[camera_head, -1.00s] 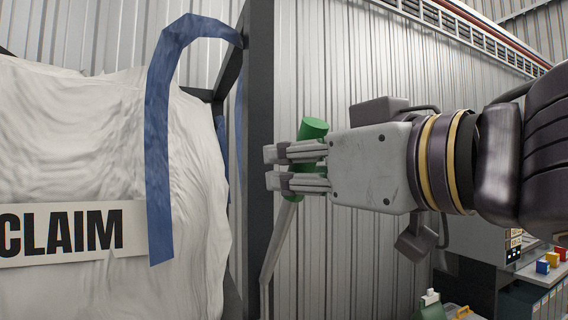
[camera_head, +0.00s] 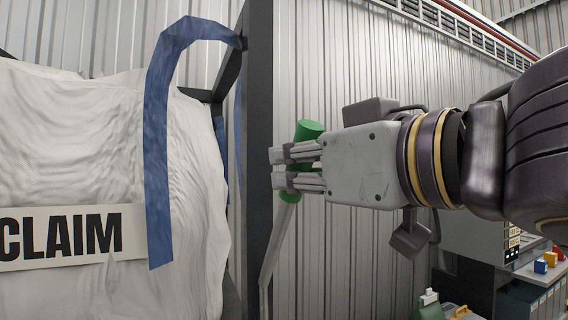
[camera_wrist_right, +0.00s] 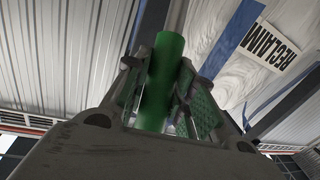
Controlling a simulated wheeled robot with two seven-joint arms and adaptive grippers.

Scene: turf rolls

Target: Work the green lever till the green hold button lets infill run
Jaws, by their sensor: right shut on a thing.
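The green lever grip (camera_head: 308,131) tops a grey rod (camera_head: 279,235) that slants down to the left, beside a dark frame post. My right gripper (camera_head: 284,168) is shut around the green grip, with the grip's top showing above the fingers. In the right wrist view the green grip (camera_wrist_right: 161,82) stands between the two finger pads (camera_wrist_right: 165,95). The green hold button is not clearly visible. My left gripper is not in view.
A white bulk bag (camera_head: 95,150) with a blue strap (camera_head: 157,150) fills the left, next to the dark post (camera_head: 257,150). Corrugated wall (camera_head: 340,250) lies behind. At lower right are a control panel (camera_head: 475,240) and small coloured blocks (camera_head: 541,266).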

